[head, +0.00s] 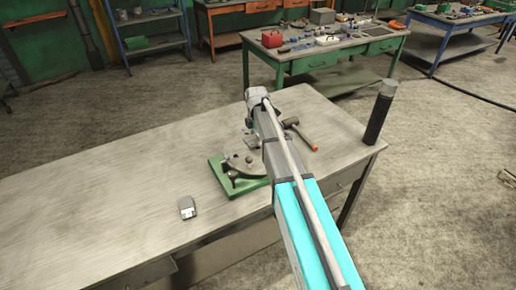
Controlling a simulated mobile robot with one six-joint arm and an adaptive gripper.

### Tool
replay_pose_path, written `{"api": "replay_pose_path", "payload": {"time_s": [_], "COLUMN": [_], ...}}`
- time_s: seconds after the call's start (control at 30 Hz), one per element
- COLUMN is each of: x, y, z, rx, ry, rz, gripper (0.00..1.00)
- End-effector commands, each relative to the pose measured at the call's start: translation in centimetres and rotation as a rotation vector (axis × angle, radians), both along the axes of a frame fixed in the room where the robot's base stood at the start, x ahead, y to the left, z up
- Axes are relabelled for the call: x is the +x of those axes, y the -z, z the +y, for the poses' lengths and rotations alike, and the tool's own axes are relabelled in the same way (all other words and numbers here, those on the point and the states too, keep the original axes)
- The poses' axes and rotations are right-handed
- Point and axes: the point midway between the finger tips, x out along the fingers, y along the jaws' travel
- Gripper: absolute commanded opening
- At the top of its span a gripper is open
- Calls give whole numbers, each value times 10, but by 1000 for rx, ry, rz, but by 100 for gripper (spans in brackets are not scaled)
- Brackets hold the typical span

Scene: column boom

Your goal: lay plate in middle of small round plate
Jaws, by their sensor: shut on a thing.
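My arm reaches from the lower right over the workbench. My gripper (251,140) shows only in part, beside the arm's far end, and its fingertips are too small to make out. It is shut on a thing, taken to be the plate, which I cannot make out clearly. Just below it in the picture is a grey rounded piece (240,164) over a green base (237,186). I cannot tell whether this piece is the small round plate, or whether the held plate touches it. The arm hides part of this area.
The workbench (110,205) is bare on its left side. A hammer (300,134) lies right of the arm. A dark cylinder (380,112) stands at the right corner. A green table (330,54) stands behind.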

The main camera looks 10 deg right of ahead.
Motion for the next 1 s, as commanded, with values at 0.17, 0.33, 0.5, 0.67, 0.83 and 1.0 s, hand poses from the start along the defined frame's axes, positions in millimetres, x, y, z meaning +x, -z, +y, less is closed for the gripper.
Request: {"api": "replay_pose_path", "payload": {"time_s": [0.17, 0.33, 0.5, 0.67, 0.83, 1.0], "x": [12, 15, 15, 15, 18, 24], "y": [17, 20, 19, 19, 24, 36], "z": [-4, -6, -7, -7, -8, -11], "rx": [0, 0, 0, 0, 0, 0], "ry": [1, 1, 1, 1, 2, 2], "rz": [0, 0, 0, 0, 0, 0], "gripper": [19, 19, 19, 19, 19, 19]}}
